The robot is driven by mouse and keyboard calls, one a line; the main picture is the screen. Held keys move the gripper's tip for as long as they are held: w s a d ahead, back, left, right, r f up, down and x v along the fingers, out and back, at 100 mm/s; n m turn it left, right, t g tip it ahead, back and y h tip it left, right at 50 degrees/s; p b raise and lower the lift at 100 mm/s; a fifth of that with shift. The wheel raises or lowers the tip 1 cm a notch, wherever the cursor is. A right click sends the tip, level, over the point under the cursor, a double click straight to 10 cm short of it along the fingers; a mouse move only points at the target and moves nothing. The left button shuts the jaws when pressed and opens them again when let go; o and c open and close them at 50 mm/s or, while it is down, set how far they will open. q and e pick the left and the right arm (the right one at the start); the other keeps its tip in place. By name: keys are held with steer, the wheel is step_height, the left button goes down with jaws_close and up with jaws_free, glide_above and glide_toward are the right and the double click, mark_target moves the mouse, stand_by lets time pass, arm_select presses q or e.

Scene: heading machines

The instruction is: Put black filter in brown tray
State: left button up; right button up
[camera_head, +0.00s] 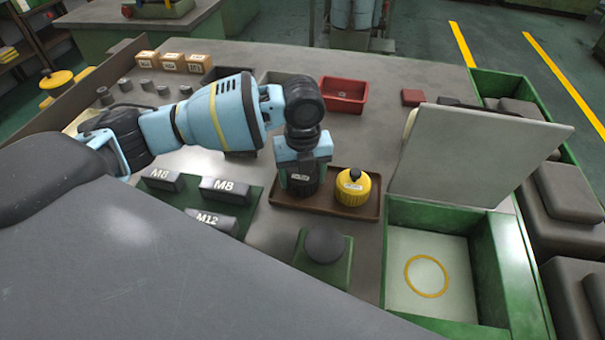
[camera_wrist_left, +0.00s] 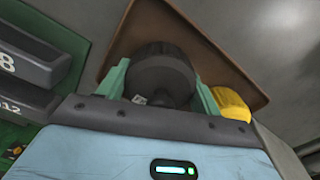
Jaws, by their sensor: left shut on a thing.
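The black filter (camera_head: 301,183) is between the fingers of my left gripper (camera_head: 302,172), which is shut on it. It is upright, over the left part of the brown tray (camera_head: 345,211). I cannot tell whether its base touches the tray floor. In the left wrist view the black filter (camera_wrist_left: 162,73) sits between the green fingers, with the brown tray (camera_wrist_left: 205,42) around and below it. A yellow filter (camera_head: 352,188) with a black top stands in the right part of the tray. My right gripper is not in view.
Dark blocks marked M8 and M12 (camera_head: 225,188) lie on a green mat to the left. A green block with a dark knob (camera_head: 324,246) stands in front. A green box with a raised lid (camera_head: 480,155) is to the right. A red bin (camera_head: 344,95) stands behind.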

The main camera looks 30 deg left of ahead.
arm_select(q)
steer(key=shift+f, duration=0.15)
steer(key=o, duration=1)
step_height(320, 180, up, 12)
steer(key=shift+r, duration=0.15)
